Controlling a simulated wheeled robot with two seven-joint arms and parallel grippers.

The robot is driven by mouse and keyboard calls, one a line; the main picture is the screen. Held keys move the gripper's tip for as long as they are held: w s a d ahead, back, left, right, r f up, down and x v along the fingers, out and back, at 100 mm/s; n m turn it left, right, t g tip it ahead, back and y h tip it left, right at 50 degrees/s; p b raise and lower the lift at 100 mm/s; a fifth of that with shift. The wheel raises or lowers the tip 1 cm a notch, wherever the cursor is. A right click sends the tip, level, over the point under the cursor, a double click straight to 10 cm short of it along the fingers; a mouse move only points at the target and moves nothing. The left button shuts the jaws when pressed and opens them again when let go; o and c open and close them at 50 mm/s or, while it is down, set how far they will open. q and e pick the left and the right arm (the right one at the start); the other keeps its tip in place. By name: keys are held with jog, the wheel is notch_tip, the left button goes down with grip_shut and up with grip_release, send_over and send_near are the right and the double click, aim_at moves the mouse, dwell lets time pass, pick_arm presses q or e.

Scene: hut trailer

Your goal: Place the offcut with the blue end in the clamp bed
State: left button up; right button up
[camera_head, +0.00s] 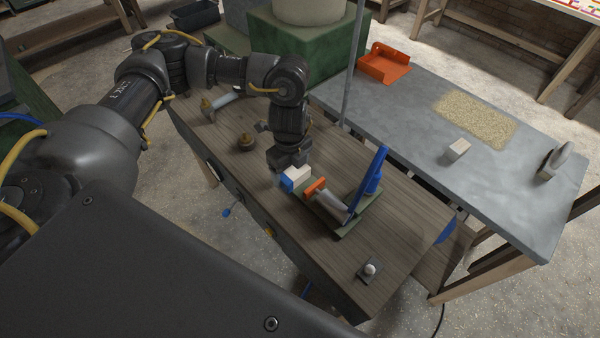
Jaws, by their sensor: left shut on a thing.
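The offcut with the blue end (298,176) is a small pale block with one blue end, at the middle of the head view. My left gripper (285,170) points down and is shut on the offcut, partly hiding it. The clamp has a green base (346,230), an orange jaw piece (315,187), a grey cylinder and a tall blue lever (372,180). The offcut is close to the left of the orange jaw. I cannot tell whether it touches the bed or hovers just above it. My right gripper is not in view.
The wooden bench (400,222) also carries a small plate with a pale knob (370,269), a brass-coloured round piece (247,142) and a grey-handled tool (222,104). A grey table (400,110) behind holds an orange tray (384,64) and a pale block (458,149).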

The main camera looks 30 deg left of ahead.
pick_arm(q)
jog(key=w+f, duration=0.2)
jog(key=f, duration=0.1)
jog(key=w+f+b, duration=0.1)
jog(key=w+f, duration=0.2)
jog(key=shift+w+a, duration=0.2)
jog(key=shift+w, duration=0.05)
jog(key=shift+w+f, duration=0.15)
jog(key=shift+f, duration=1.55)
jog(key=shift+f, duration=0.1)
jog(key=o, duration=1.1)
